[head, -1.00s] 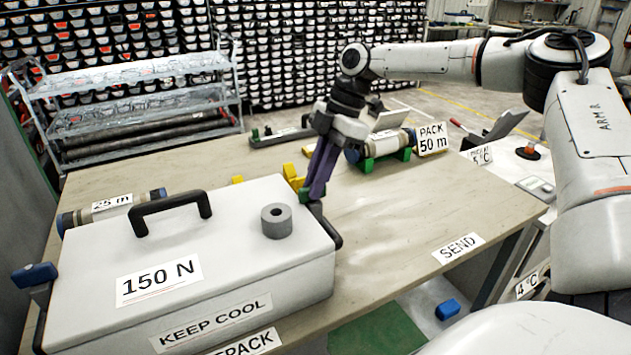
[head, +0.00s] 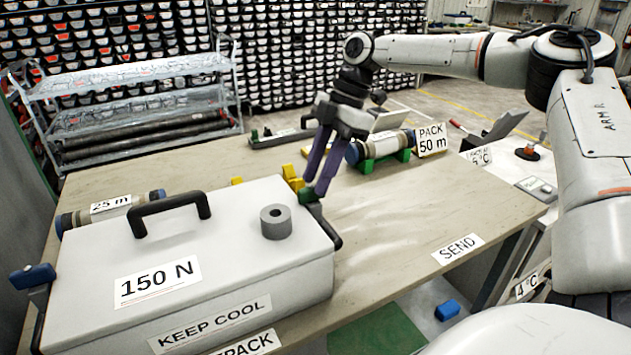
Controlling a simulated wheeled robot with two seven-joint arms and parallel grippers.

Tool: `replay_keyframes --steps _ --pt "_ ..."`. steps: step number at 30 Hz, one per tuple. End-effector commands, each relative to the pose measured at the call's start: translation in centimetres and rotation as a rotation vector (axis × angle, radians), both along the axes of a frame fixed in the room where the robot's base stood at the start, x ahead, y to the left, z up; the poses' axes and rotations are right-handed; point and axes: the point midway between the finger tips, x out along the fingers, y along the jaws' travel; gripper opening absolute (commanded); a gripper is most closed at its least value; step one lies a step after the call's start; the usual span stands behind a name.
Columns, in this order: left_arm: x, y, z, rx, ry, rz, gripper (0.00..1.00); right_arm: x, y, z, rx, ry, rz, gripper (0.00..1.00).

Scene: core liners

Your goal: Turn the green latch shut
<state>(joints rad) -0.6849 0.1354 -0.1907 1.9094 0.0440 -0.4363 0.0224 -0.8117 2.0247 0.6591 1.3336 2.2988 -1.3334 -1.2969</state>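The white box (head: 190,262) labelled "150 N" and "KEEP COOL" stands on the table with its lid down. A blue latch (head: 33,276) sticks out at the box's left end. My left gripper is not in view.
A grey ring-shaped weight (head: 276,222) and a black handle (head: 170,210) are on the lid. A "25 m" core (head: 110,208) and a "PACK 50 m" core (head: 385,146) lie behind. The table's right (head: 440,205) is mostly clear.

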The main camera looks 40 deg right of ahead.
Motion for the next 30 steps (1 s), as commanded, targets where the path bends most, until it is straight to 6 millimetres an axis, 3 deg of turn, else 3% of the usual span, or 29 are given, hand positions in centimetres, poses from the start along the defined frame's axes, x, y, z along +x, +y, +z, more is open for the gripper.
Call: replay_keyframes --steps 6,12,30 --pt "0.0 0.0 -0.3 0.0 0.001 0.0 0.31 -0.4 -1.7 4.2 -0.001 -0.005 -0.003 0.31" --pt "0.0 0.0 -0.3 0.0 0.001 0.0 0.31 -0.7 -2.8 6.9 -0.001 -0.004 -0.002 0.31" --pt "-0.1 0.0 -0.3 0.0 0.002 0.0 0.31 -0.9 -3.1 7.7 0.0 -0.001 0.001 0.31"
